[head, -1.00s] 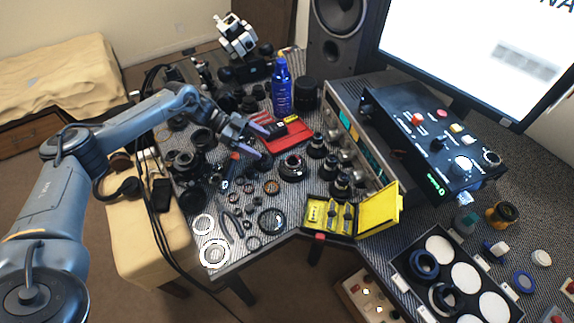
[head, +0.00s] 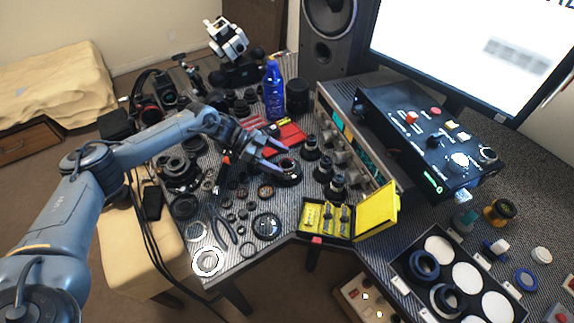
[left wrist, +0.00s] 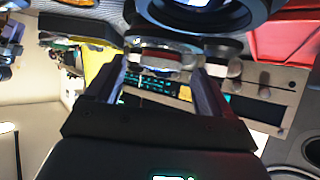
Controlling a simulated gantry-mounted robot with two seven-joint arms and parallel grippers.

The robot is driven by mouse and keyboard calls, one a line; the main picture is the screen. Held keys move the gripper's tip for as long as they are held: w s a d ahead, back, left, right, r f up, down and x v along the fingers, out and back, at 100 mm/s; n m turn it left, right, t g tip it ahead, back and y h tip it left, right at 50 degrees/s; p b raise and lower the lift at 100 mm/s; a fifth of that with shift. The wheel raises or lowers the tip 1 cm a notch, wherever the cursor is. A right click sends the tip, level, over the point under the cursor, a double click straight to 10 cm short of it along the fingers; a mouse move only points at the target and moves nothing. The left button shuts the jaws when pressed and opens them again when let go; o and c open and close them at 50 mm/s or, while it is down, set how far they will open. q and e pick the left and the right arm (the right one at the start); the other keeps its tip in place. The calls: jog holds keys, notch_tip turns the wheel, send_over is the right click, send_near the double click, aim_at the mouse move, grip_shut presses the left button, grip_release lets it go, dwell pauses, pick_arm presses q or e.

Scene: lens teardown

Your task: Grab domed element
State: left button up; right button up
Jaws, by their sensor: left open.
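My left gripper (head: 281,159) is open over the left part of the table, its fingertips at a short dark lens barrel (head: 288,176). In the left wrist view, the two fingers (left wrist: 160,85) stand apart. A rounded, glassy piece (left wrist: 163,58) shows between and just beyond the fingertips; it may be the domed element, but I cannot tell for sure. I see no contact with the fingers. A large dark lens with bluish glass (left wrist: 195,14) fills the top of that view. My right gripper is not in view.
Several small rings and lens parts lie around a black round lens part (head: 267,226). A yellow case (head: 327,219) stands open at the front edge. A red tray (head: 290,138), a blue bottle (head: 274,90) and an instrument (head: 345,150) with knobs surround the gripper.

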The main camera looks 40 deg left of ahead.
pick_arm(q)
jog(key=shift+w+d+f, duration=0.15)
jog(key=shift+d, duration=0.15)
jog(key=shift+a, duration=0.1)
jog(key=shift+c, duration=0.5)
jog(key=c, duration=1)
jog(key=shift+c, duration=0.2)
